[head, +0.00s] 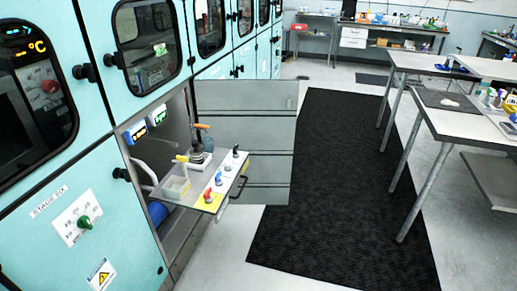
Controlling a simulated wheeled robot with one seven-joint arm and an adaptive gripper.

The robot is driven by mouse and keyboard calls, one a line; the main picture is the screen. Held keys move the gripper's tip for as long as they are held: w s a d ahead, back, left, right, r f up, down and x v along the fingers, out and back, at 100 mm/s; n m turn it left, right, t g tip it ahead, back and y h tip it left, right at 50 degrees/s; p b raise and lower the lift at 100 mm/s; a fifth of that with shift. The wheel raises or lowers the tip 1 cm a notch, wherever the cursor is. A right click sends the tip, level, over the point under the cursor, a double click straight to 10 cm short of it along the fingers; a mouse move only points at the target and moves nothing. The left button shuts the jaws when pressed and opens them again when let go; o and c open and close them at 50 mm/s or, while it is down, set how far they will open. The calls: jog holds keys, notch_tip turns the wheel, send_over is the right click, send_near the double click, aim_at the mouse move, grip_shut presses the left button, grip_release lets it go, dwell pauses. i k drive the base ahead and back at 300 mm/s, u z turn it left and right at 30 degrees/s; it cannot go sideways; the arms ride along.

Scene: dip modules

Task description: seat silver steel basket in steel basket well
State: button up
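A pull-out shelf (232,183) stands out from an open bay in the teal cabinets, left of the middle. On it, a small pale box-shaped container (177,187) with a yellow-tipped upright handle (182,159) sits at the front left. Behind it stands a darker grey piece (197,158) with an orange-ended handle (202,126). Which of these is the silver steel basket, and where its well lies, I cannot tell at this size. My gripper is not in view.
The shelf's front has red, blue and black knobs (219,178). An open grey door panel (245,130) stands behind the shelf. A black mat (335,190) covers clear floor to the right. Workbenches (463,123) stand at the far right.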

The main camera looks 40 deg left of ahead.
aim_at(173, 188)
jog(key=z, duration=0.45)
jog(key=i, duration=1)
jog(key=u, duration=2.5)
